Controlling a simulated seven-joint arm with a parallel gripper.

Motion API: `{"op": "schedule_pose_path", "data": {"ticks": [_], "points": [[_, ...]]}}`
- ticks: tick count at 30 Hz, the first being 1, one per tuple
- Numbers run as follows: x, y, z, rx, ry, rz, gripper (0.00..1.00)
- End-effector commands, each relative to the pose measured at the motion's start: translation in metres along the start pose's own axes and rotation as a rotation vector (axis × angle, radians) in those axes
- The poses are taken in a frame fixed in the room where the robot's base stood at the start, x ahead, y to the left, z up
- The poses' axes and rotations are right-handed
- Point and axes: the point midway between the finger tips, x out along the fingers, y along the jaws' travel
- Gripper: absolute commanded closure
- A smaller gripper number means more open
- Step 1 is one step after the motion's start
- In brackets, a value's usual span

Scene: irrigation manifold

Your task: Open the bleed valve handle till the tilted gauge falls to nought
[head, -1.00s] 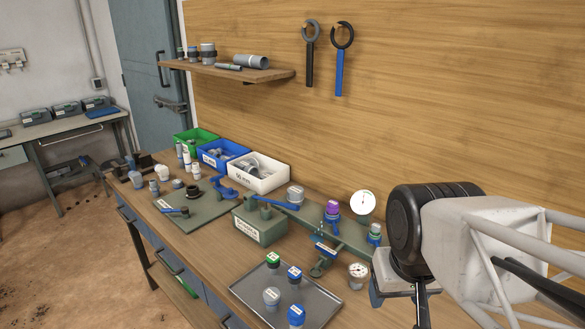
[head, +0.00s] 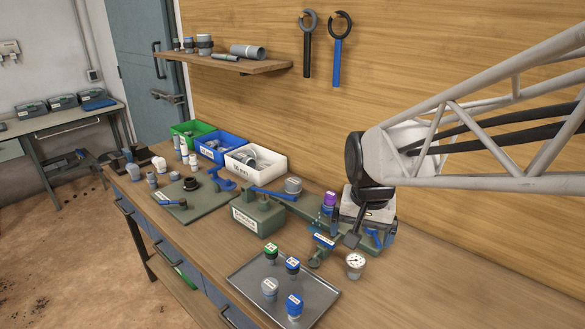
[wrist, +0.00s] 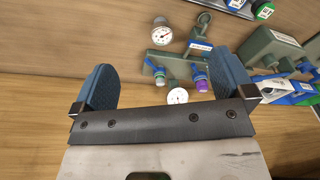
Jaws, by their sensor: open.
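A labelled blue lever handle (head: 324,241) sits on a green valve at the front of the green manifold; it shows in the wrist view (wrist: 200,45). A round white gauge with its face tilted up (head: 355,261) stands on the bench right of it, also in the wrist view (wrist: 162,34); its reading is too small to tell. A second white dial (wrist: 178,96) shows by the manifold in the wrist view, partly cut by my gripper's bar. My gripper (head: 364,239) is open and empty over the manifold's right end, right of the handle. Its fingers (wrist: 165,65) show apart in the wrist view.
A purple-capped fitting (head: 330,199) stands on the manifold close to my gripper. A green block with a long blue lever (head: 272,193) is left. A metal tray (head: 243,285) with several capped fittings lies in front. The bench at right (head: 450,265) is clear.

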Motion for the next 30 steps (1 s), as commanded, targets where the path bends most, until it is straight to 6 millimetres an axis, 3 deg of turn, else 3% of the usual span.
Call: {"op": "schedule_pose_path", "data": {"ticks": [18, 30], "points": [[0.066, -0.053, -0.091, 0.253, -0.072, 0.034, 0.00], [0.117, -0.084, -0.137, 0.402, -0.108, 0.064, 0.00]]}}
